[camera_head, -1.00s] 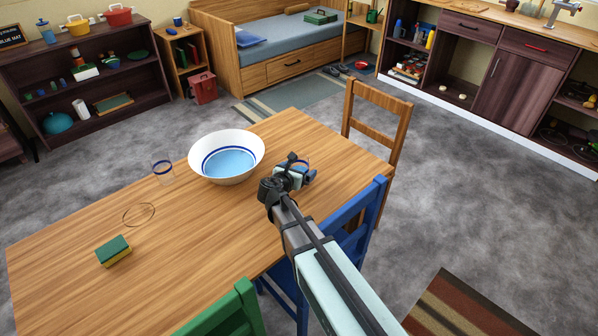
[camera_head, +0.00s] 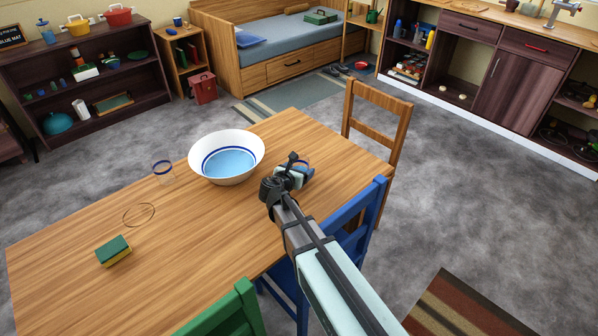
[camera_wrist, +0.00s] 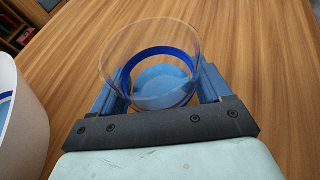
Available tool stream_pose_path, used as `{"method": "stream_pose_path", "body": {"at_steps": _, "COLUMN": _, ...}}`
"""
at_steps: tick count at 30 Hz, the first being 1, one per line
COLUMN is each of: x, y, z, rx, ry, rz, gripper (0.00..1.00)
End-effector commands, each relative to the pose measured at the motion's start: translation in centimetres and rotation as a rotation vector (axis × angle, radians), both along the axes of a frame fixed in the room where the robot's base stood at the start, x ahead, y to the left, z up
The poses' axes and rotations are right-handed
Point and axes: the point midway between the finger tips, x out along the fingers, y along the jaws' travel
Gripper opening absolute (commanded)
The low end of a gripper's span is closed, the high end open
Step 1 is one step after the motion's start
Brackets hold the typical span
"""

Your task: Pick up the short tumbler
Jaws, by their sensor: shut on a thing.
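The short tumbler (camera_wrist: 150,92) is clear glass with a blue band and a bluish base, seen from above in the wrist view. My gripper (camera_wrist: 163,78) is shut on it, with one blue finger on each side. In the head view my gripper (camera_head: 301,172) is low over the right part of the wooden table, right of the bowl. It mostly hides the tumbler there. I cannot tell whether the tumbler's base touches the table.
A white bowl (camera_head: 243,145) with a blue inside stands left of my gripper. Another clear glass (camera_head: 163,173) with a blue rim, a thin ring (camera_head: 139,214) and a green-yellow sponge (camera_head: 114,251) are farther left. Blue (camera_head: 357,207), wooden (camera_head: 377,127) and green (camera_head: 226,312) chairs flank the table.

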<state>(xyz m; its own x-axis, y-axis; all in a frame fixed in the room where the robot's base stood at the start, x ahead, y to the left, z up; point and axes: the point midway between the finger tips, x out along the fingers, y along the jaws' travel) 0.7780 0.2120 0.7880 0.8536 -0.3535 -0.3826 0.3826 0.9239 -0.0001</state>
Motion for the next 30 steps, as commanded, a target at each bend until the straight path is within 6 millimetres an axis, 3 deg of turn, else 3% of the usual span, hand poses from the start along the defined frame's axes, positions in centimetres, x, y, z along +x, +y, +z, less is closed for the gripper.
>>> {"method": "stream_pose_path", "body": {"at_steps": 14, "x": 0.0, "y": 0.0, "z": 0.9, "rx": 0.0, "ry": -0.001, "rz": 0.0, "gripper": 0.42}}
{"method": "stream_pose_path", "body": {"at_steps": 30, "x": 0.0, "y": 0.0, "z": 5.4, "rx": 0.001, "ry": -0.001, "rz": 0.001, "gripper": 0.42}}
